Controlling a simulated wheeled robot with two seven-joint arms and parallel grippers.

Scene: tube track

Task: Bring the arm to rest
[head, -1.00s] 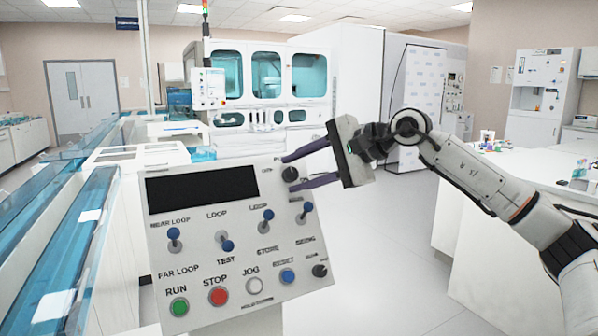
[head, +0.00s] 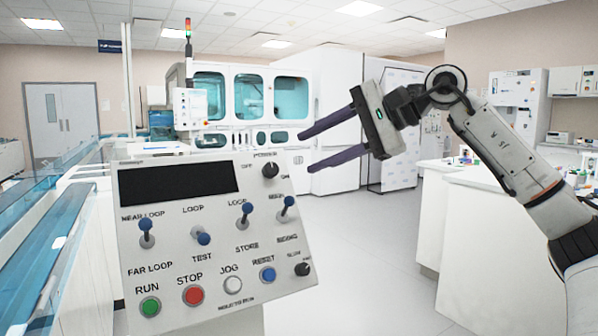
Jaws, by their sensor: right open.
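My right gripper (head: 305,151) is open and empty. Its two dark fingers point left, up and to the right of the control panel (head: 210,230), apart from it. My right arm (head: 500,150) comes in from the right edge, with its forearm raised. The panel has a black display, several blue-tipped toggle switches, a black power knob (head: 270,170), and green, red, white and blue buttons along its lower part. My left gripper does not show.
A blue-covered tube track (head: 40,215) runs along the left. A white machine with blue windows (head: 250,97) stands behind the panel. A white counter (head: 490,230) stands at right, partly behind my arm. Clear floor (head: 370,235) lies between the panel and counter.

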